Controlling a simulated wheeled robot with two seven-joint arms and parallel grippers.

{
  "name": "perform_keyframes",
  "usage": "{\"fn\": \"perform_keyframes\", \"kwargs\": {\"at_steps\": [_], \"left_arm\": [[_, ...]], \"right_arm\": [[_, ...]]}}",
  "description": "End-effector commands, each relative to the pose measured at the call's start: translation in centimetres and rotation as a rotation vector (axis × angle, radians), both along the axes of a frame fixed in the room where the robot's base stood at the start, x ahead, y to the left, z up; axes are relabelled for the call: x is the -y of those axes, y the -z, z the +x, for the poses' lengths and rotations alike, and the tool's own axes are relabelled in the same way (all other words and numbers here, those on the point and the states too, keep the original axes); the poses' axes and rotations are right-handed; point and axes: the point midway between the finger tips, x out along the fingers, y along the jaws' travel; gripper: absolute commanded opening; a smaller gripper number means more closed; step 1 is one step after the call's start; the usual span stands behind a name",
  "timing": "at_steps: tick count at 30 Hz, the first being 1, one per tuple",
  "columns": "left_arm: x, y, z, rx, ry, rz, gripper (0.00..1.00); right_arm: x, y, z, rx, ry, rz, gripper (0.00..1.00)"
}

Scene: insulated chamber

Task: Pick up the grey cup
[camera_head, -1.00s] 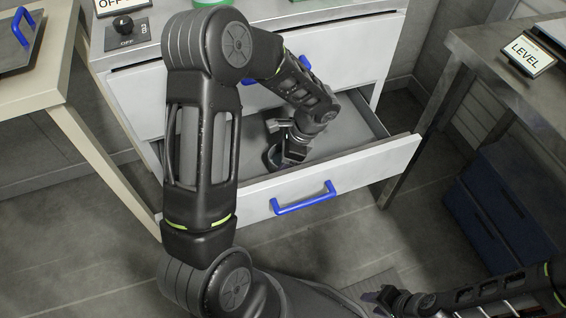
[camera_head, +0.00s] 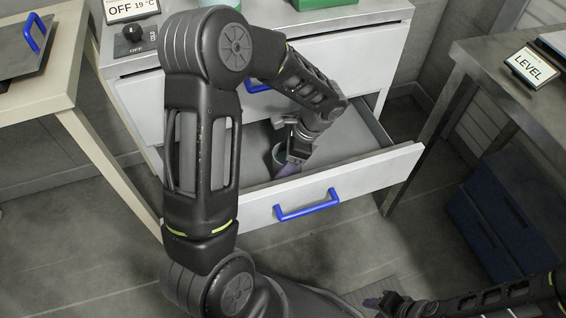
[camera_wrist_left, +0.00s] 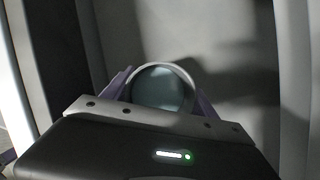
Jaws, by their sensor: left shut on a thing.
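The grey cup (camera_head: 279,158) is at the open drawer (camera_head: 355,160), low beneath my left arm, partly hidden by the gripper. In the left wrist view its round rim and bluish-grey inside (camera_wrist_left: 160,88) show between the two purple fingers. My left gripper (camera_head: 287,167) is shut on the cup, with a finger on each side of it. I cannot tell whether the cup touches the drawer floor. My right gripper (camera_head: 384,302) is at the bottom edge of the head view, away from the drawer, and its jaw opening is unclear.
The drawer has a white front with a blue handle (camera_head: 308,205). A cabinet top with a dial (camera_head: 133,31) and an OFF display (camera_head: 131,8) is behind. A beige table (camera_head: 50,90) stands left, a grey table with a LEVEL sign (camera_head: 528,65) right. Floor in front is clear.

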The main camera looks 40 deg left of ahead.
Motion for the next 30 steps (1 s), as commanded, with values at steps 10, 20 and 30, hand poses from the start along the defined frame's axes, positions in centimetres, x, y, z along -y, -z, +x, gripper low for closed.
{"fn": "perform_keyframes", "kwargs": {"at_steps": [10,20,30], "left_arm": [[2.6,0.1,3.7,0.0,0.002,0.0,0.2],[5.5,0.1,7.8,0.001,0.003,0.0,0.2],[8.0,0.2,11.5,0.001,0.002,0.001,0.2]], "right_arm": [[0.0,-0.3,0.0,0.0,0.0,0.0,0.36],[0.0,-0.6,0.0,0.0,0.0,0.0,0.36],[0.0,-0.9,0.0,0.0,-0.001,0.0,0.36]]}}
